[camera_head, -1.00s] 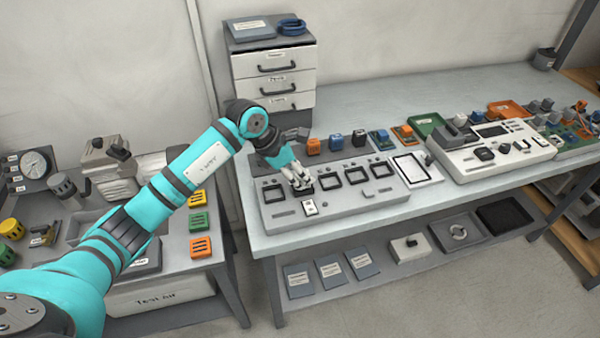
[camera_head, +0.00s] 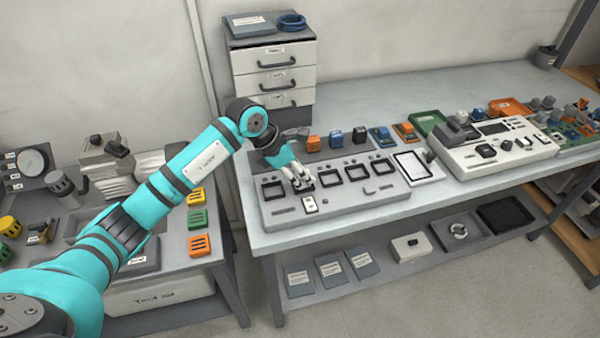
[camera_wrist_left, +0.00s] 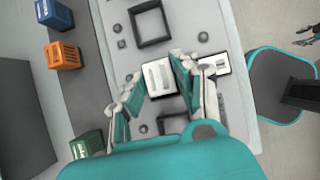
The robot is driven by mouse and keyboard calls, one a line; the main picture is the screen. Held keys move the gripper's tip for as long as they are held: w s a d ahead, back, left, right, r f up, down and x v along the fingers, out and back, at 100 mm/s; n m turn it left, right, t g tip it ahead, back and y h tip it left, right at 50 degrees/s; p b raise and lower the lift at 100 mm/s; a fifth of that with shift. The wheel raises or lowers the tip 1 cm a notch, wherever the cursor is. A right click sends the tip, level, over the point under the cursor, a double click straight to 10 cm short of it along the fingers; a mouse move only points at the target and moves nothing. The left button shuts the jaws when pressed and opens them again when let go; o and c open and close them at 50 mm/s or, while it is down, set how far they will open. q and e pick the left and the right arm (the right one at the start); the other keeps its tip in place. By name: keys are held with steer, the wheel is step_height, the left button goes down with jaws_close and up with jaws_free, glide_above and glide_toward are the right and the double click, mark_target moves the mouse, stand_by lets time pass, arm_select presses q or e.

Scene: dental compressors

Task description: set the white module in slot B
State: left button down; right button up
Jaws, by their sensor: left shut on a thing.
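My left gripper (camera_head: 301,184) is at the grey slotted panel (camera_head: 345,207), over the second slot from the left. In the left wrist view my left gripper (camera_wrist_left: 153,85) has its fingers on either side of the white module (camera_wrist_left: 160,77) and is shut on it. The module is at or just above the panel; whether it is seated I cannot tell. Slot letters are not readable. The third slot's black frame (camera_wrist_left: 135,28) is empty. A small part of what looks like my right gripper (camera_wrist_left: 306,35) shows at the wrist view's right edge.
A white switch plate (camera_head: 310,204) sits on the panel in front of the gripper. Behind the panel stand an orange block (camera_head: 313,144), a blue block (camera_head: 336,139) and others. A drawer unit (camera_head: 273,75) stands behind. A white console (camera_head: 495,151) is to the right.

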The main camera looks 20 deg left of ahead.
arm_select(q)
steer(key=c, duration=0.6)
jaws_free()
steer(key=shift+r+p, duration=1.95)
steer(key=shift+r, duration=1.55)
